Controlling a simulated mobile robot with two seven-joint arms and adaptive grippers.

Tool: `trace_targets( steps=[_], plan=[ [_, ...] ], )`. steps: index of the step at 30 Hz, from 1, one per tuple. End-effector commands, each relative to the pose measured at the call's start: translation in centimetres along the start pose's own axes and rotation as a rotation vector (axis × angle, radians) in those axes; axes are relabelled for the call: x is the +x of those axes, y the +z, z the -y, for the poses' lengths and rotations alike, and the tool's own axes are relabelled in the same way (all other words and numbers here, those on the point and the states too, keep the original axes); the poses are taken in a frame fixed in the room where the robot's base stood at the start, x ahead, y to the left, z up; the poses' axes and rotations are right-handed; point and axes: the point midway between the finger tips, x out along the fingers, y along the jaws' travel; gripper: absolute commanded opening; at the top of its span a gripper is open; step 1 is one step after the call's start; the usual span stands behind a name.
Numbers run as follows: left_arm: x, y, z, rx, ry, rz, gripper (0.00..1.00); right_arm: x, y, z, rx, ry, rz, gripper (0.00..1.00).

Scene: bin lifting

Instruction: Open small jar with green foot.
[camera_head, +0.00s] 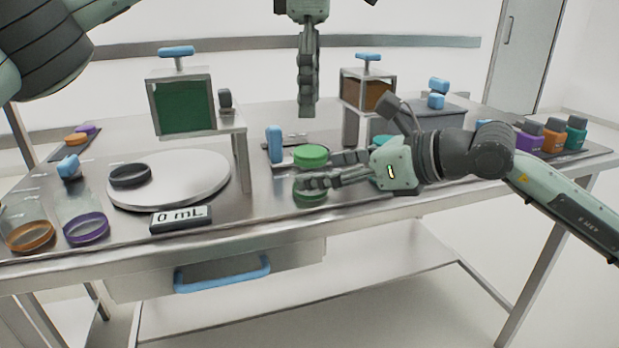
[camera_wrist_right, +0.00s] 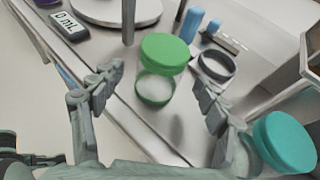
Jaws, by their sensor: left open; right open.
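The small jar has a green lid (camera_head: 310,155), a clear body and a green foot (camera_head: 310,193). It stands upright near the table's front edge, with lid (camera_wrist_right: 164,53) and foot (camera_wrist_right: 155,90) both showing in the right wrist view. My right gripper (camera_head: 318,170) is open, coming in from the right at the jar's body height. In its wrist view one finger is on each side of the jar, with visible gaps. My left gripper (camera_head: 307,112) points straight down above and behind the lid, apart from it; I see it edge-on.
A teal-lidded jar (camera_wrist_right: 286,143) stands close beside my right gripper. A blue-handled item (camera_head: 275,144) and a dark ring (camera_wrist_right: 215,66) lie behind the green jar. A raised stand (camera_head: 230,120) and a round plate (camera_head: 205,178) are to the left.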

Motion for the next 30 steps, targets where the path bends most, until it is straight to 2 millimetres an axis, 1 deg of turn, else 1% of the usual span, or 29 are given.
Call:
trace_targets(
  steps=[1,3,7,11,18,30],
  plan=[
    [0.0,0.0,0.0,0.001,0.0,0.001,0.68,0.8,0.1,-0.1,0.001,0.002,0.001,0.74],
    [0.0,0.1,0.0,0.001,0.0,0.002,0.68,1.8,0.1,-0.1,0.002,0.003,0.001,0.74],
    [0.0,0.1,0.0,0.001,0.0,0.002,0.68,3.0,0.1,0.0,0.001,0.001,0.002,0.74],
    [0.0,0.1,0.0,0.001,0.0,0.003,0.68,3.5,0.0,0.0,0.001,0.001,0.001,0.74],
    [0.0,0.1,0.0,0.001,0.0,0.003,0.68,3.5,0.0,0.0,0.001,0.001,0.001,0.74],
    [0.0,0.1,0.0,0.001,0.0,0.003,0.68,3.5,0.0,0.0,0.001,0.001,0.001,0.25]
  ],
)
